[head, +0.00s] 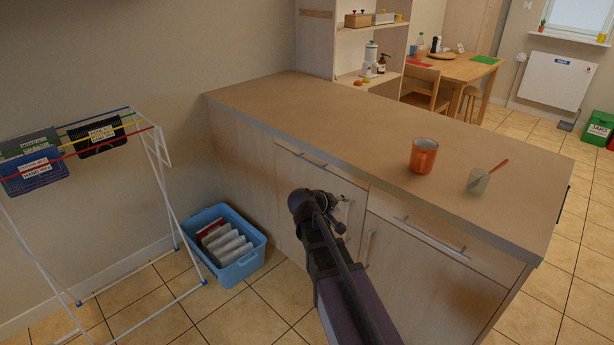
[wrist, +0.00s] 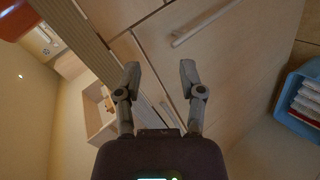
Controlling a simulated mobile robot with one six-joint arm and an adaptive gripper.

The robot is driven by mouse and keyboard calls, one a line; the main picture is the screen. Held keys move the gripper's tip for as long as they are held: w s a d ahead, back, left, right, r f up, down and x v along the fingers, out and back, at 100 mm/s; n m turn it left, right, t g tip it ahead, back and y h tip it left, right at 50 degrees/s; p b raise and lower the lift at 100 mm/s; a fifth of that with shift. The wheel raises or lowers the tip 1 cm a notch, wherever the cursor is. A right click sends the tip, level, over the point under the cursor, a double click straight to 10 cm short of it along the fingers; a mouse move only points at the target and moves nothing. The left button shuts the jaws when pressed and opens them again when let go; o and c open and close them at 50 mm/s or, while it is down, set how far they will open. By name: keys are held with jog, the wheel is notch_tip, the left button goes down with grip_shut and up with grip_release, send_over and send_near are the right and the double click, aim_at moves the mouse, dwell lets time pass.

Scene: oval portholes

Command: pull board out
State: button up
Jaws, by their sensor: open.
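I cannot pick out a separate board with certainty; pale wood fronts of the counter (head: 400,150) fill the area under its worktop. A long bar handle (head: 301,154) lies across the upper left front, and another (head: 430,236) across the upper right front. My gripper (head: 335,216) is in front of the counter, below the worktop edge. In the wrist view my gripper (wrist: 160,74) is open, with its two fingers spread and nothing held. A bar handle (wrist: 203,23) lies beyond the fingertips, up and to the right, apart from them.
An orange mug (head: 423,156) and a cup with a stick (head: 479,181) stand on the worktop. A blue basket (head: 240,265) holding several pale items is on the floor left of my arm. A drying rack (head: 150,230) stands farther left. Tiled floor lies between them.

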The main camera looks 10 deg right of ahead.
jog(key=w+a+f+n+t+h+b, duration=0.2)
jog(key=w+a+n+t+b, duration=0.25)
jog(key=w+b, duration=0.4)
jog(key=n+t+y+b, duration=0.1)
jog(key=n+t+b, duration=0.4)
jog(key=t+b, duration=0.1)
send_near(308, 163)
jog(key=v, duration=0.3)
jog(key=shift+a+f, duration=0.15)
jog(key=shift+f, duration=0.05)
jog(key=shift+w, duration=0.1)
jog(key=shift+p+x, duration=1.05)
jog(key=shift+x, duration=5.75)
grip_shut()
